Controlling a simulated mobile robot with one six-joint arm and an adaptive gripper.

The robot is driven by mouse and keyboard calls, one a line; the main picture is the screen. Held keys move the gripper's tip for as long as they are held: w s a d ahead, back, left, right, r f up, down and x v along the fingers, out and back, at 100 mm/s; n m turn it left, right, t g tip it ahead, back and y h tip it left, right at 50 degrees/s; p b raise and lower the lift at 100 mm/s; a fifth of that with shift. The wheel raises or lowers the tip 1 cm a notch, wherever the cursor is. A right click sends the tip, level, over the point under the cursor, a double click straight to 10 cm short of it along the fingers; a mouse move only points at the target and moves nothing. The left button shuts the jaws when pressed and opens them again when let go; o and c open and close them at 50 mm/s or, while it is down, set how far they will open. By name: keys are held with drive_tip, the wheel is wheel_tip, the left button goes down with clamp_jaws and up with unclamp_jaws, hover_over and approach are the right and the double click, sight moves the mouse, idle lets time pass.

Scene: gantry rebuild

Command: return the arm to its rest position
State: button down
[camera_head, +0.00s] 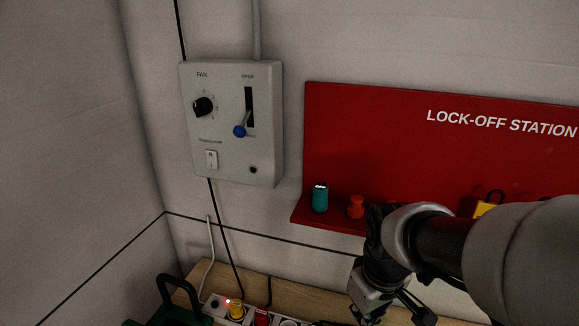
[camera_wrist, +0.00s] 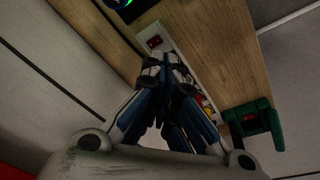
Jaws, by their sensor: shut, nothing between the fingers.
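My arm comes in from the right edge of the head view and ends low in the picture. My gripper (camera_head: 405,310) is partly cut off there by the bottom edge, over the wooden bench. In the wrist view my gripper (camera_wrist: 168,65) is shut, with its fingers together and nothing held. It appears in front of a white power strip (camera_wrist: 182,48) on the bench top; I cannot tell the distance between them.
A grey control box (camera_head: 230,125) hangs on the wall. A green-framed object (camera_wrist: 255,122) stands beside the strip.

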drive_tip(key=s+r+m+t+b, duration=0.1)
drive_tip(key=s+r+m, duration=0.3)
drive_tip(key=s, duration=0.9)
drive_tip(key=shift+s+r+m+t, duration=0.4)
drive_tip(key=shift+r+t, duration=0.1)
drive_tip(key=shift+t, duration=0.3)
drive_tip(key=shift+w, duration=0.1)
